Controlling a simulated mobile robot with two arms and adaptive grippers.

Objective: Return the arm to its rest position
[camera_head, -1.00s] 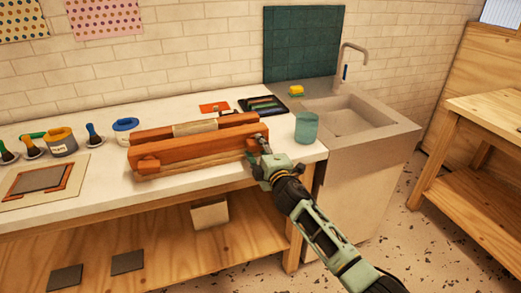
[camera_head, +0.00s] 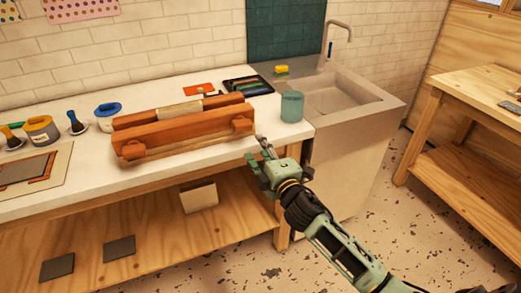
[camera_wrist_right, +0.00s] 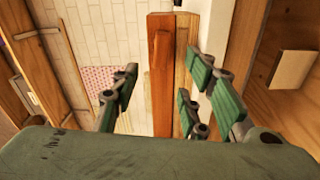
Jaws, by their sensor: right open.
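My right gripper (camera_head: 257,153) is open and empty at the front edge of the worktop (camera_head: 75,189), just right of and in front of a long orange-brown wooden roll holder (camera_head: 183,132). A gap shows between the fingers and the holder's right knob. In the right wrist view the open fingers (camera_wrist_right: 166,88) spread to both sides of the holder (camera_wrist_right: 162,60), which lies beyond them. My left gripper is not in view.
A teal cup (camera_head: 292,107) stands on the worktop near the sink (camera_head: 345,97). Pots and brushes stand at the left. A shelf (camera_head: 165,232) below holds a pale box (camera_head: 199,196). A wooden bench (camera_head: 480,115) stands at the right, with open floor between.

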